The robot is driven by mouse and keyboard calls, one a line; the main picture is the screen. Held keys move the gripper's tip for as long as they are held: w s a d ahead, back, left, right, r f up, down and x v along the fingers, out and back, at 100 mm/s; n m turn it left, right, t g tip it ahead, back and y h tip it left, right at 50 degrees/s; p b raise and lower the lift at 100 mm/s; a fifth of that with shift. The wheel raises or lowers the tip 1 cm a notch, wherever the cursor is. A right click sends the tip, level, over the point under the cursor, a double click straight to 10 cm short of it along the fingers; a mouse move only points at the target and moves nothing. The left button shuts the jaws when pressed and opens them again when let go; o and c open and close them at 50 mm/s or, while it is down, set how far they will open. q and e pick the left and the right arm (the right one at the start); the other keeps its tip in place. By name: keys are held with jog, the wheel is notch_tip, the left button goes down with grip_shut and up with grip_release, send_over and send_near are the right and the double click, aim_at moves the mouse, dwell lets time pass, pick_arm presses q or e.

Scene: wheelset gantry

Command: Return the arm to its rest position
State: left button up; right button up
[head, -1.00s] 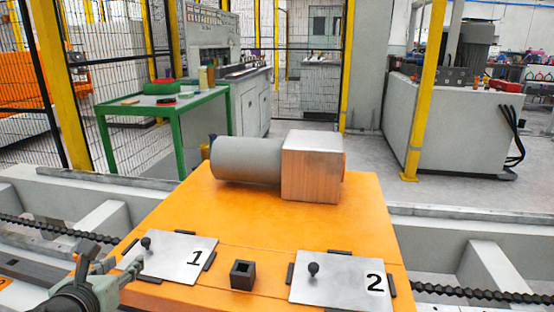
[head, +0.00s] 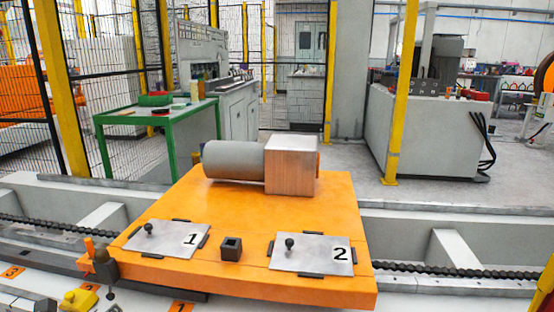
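Neither of my grippers shows in the head view now, and no part of my arms can be made out with certainty. The orange platform (head: 160,267) stands in the middle. Metal plate 1 (head: 170,241) lies flat on its front left, with a dark round knob. Metal plate 2 (head: 318,255) lies flat on its front right, also with a knob. A small dark square socket (head: 231,248) stands between the plates. A grey cylinder (head: 233,160) joined to a metallic block (head: 291,165) rests at the back of the platform.
At the lower left are a yellow part (head: 78,300), orange numbered labels (head: 183,308) and an upright brown and orange item (head: 101,262). A dark chain (head: 440,270) runs beside the platform. A green table (head: 163,115), mesh fence and yellow post (head: 401,100) stand behind.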

pick_arm(q)
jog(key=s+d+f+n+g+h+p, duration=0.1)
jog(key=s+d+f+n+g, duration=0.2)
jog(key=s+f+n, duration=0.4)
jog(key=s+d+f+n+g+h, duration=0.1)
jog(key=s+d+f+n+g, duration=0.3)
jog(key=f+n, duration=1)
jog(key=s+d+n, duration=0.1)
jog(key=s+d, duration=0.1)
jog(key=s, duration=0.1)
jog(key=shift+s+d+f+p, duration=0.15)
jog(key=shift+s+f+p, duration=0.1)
jog(key=shift+p, duration=0.1)
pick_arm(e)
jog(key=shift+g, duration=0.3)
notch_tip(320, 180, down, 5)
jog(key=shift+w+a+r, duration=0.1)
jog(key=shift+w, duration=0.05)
